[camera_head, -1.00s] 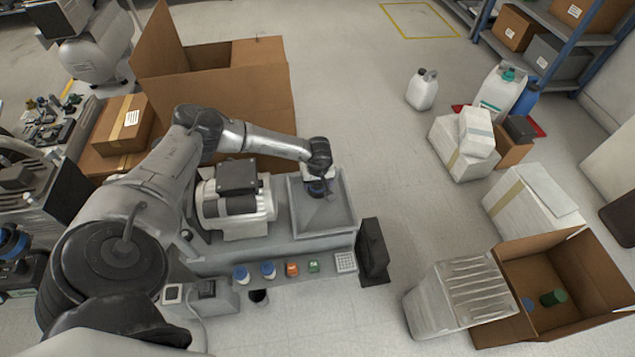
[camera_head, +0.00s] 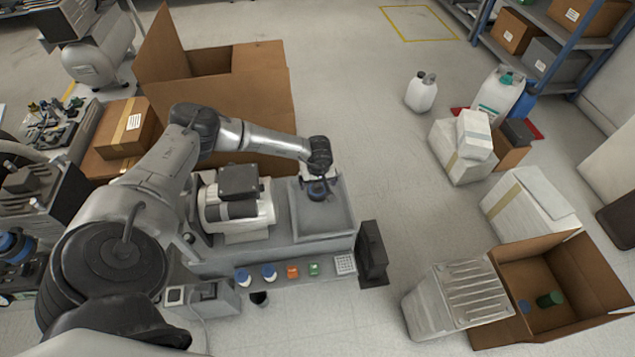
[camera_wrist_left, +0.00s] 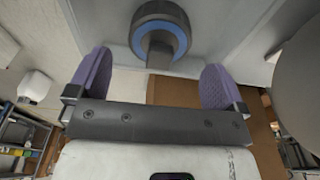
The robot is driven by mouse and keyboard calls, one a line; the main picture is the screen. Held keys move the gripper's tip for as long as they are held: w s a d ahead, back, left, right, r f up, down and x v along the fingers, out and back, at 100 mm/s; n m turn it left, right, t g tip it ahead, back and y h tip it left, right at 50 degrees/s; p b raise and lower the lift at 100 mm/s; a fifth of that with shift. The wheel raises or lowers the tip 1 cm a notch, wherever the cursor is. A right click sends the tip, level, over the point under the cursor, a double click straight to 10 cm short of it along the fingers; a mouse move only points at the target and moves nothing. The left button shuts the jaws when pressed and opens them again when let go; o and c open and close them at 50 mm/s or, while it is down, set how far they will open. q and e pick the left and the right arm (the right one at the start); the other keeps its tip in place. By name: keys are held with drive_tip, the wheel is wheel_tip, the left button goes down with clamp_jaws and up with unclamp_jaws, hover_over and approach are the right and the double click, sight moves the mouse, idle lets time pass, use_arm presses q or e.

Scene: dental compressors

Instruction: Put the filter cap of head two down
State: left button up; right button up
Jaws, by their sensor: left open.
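The filter cap is a dark round cap with a blue ring (camera_wrist_left: 160,36). It rests in the grey tray (camera_head: 338,222) at the right end of the compressor bench, and in the head view it (camera_head: 318,191) shows just below my left gripper (camera_head: 319,177). In the left wrist view the purple fingers of my left gripper (camera_wrist_left: 155,82) are wide apart. The cap lies beyond the fingertips, between their lines, with a gap on each side and no visible contact. Compressor head two cannot be told apart in these views. My right gripper is not in view.
A motor unit (camera_head: 236,205) stands left of the tray. Blue-and-white, orange and green small parts (camera_head: 292,271) line the bench's front ledge. A black panel (camera_head: 372,252) stands at its right end. A large open cardboard box (camera_head: 225,100) is behind.

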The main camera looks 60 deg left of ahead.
sight(318, 192)
use_arm(q)
wheel_tip(318, 192, up, 8)
drive_tip(key=p, duration=0.4)
drive_tip(key=d+r+n+t+h, duration=0.1)
drive_tip(key=d+n+t+h, duration=0.7)
drive_tip(key=d, duration=2.1)
drive_tip(key=d+r+n+t+h, duration=0.5)
drive_tip(key=d+r+n+h, duration=0.1)
drive_tip(key=d+r+n, duration=0.5)
drive_tip(key=s+a+f+n+y, duration=0.3)
drive_tip(key=n+y, duration=0.4)
drive_tip(key=n, duration=0.6)
drive_tip(key=s+a+f+n+y, duration=0.15)
drive_tip(key=a+n+y, duration=0.45)
drive_tip(key=n, duration=0.7)
drive_tip(key=s+f+n+g, duration=0.3)
drive_tip(key=s+n+g, duration=0.2)
drive_tip(key=s, duration=0.4)
drive_tip(key=s+f+n+g, duration=0.2)
drive_tip(key=s+n+g, duration=0.2)
drive_tip(key=s, duration=0.5)
drive_tip(key=shift+s+a+f+n+g+h, duration=0.3)
drive_tip(key=shift+s+a+f+n+g, duration=0.1)
drive_tip(key=shift+n, duration=0.6)
